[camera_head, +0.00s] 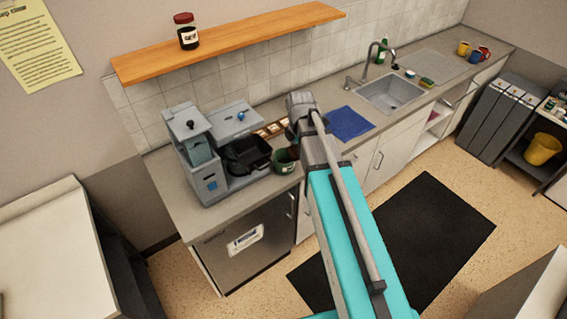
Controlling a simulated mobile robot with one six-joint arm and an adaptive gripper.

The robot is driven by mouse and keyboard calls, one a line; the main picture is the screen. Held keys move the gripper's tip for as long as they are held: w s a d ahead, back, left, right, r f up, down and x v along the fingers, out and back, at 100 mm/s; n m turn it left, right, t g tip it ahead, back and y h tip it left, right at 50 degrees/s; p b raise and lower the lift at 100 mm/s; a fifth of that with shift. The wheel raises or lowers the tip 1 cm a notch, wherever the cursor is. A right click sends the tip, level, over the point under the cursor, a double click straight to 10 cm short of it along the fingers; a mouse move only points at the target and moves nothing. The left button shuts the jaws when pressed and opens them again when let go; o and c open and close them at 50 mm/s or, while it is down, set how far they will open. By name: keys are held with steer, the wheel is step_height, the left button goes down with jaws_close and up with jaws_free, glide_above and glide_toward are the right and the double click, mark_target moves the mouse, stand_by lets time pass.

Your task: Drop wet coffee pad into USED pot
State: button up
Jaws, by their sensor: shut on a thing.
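My gripper (292,146) points down at the end of my arm, beside and above a dark green pot (282,167) on the counter. Its fingers are small and partly hidden by the wrist and arm link. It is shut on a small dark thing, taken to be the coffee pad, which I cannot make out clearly. The green pot stands upright just right of the coffee machine; its label cannot be read here. I cannot tell whether the gripper's tip is inside the pot's rim or above it.
The grey coffee machine (203,165) and a black pan (235,166) stand left of the pot. A small wooden tray (262,133) lies behind. A blue cloth (348,123) and the sink (391,93) are to the right. A shelf (225,40) hangs above.

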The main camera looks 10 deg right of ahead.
stand_by(0.3)
step_height(320, 180, down, 23)
steer(key=b, duration=2.3)
